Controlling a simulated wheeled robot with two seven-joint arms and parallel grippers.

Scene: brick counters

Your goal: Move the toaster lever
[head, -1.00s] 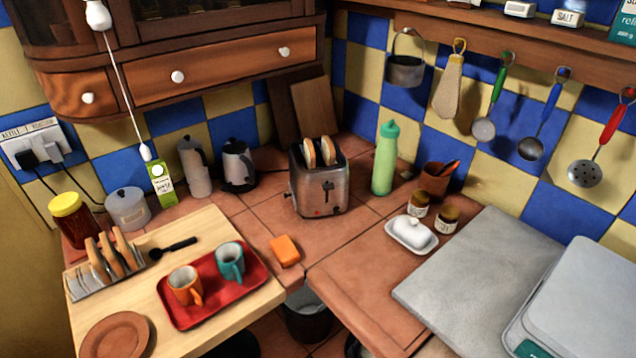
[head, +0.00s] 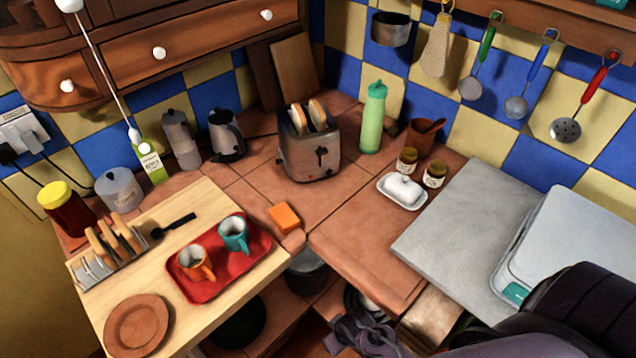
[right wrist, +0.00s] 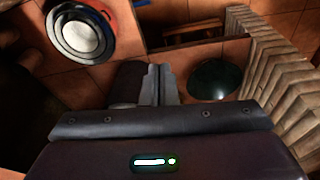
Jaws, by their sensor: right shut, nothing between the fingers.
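The silver toaster (head: 300,155) stands upright on the tiled counter in the corner, with two bread slices (head: 317,113) showing above its slots. A dark lever (head: 321,153) is on its front face, and a small dark knob shows on its left side. My right gripper (head: 352,338) is at the bottom of the head view, below the counter's front edge and well apart from the toaster. In the right wrist view its fingers (right wrist: 158,84) are together and empty. My left gripper is not in view.
An orange sponge (head: 285,217) lies at the inner counter corner. A red tray (head: 216,287) with two mugs is on the left board. A green bottle (head: 373,120) stands right of the toaster, and a butter dish (head: 402,192) and jars sit nearer.

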